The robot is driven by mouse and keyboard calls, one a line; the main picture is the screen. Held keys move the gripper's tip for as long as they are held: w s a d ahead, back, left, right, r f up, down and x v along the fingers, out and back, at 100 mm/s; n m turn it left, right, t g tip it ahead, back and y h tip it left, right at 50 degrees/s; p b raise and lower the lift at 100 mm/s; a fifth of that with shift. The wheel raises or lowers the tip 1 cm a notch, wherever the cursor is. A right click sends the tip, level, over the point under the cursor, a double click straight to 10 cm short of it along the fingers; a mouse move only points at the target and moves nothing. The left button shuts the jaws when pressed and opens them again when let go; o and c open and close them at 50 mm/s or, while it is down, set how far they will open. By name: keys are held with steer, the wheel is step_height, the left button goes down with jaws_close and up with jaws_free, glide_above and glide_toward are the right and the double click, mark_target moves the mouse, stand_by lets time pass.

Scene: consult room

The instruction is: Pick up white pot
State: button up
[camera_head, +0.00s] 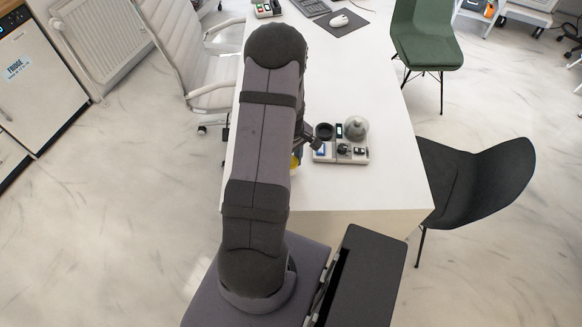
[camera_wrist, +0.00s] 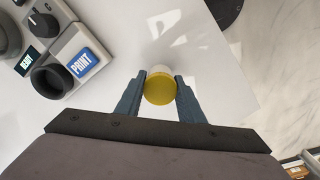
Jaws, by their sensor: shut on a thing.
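The white pot (camera_wrist: 163,73) shows in the wrist view with a round yellow top facing the camera and a white side beyond it. My gripper (camera_wrist: 160,87) has its two blue-grey fingers on either side of the pot, shut on it. In the head view my arm hides most of the pot; a small yellow patch (camera_head: 295,161) shows beside the arm, near the table's front end. I cannot tell whether the pot touches the table.
A device (camera_head: 341,152) with a dial, a dark ring and a blue "PRINT" button (camera_wrist: 82,63) stands right of my gripper on the white table (camera_head: 365,195). A keyboard and mouse (camera_head: 339,20) lie at the far end. A black chair (camera_head: 480,185) stands at the right.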

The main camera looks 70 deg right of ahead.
step_height(320, 180, up, 7)
steer(key=shift+r+b, duration=0.15)
steer(key=shift+b, duration=0.7)
steer(key=s+d, duration=0.2)
steer(key=d, duration=0.7)
steer(key=s+d+f, duration=0.1)
steer(key=s+d, duration=0.1)
steer(key=d, duration=0.8)
steer(key=shift+s+d, duration=0.25)
steer(key=shift+s, duration=0.15)
steer(key=shift+f, duration=0.15)
steer(key=shift+f+b, duration=1.4)
steer(key=shift+f, duration=0.5)
steer(key=shift+f+b, duration=0.8)
steer(key=shift+f, duration=0.2)
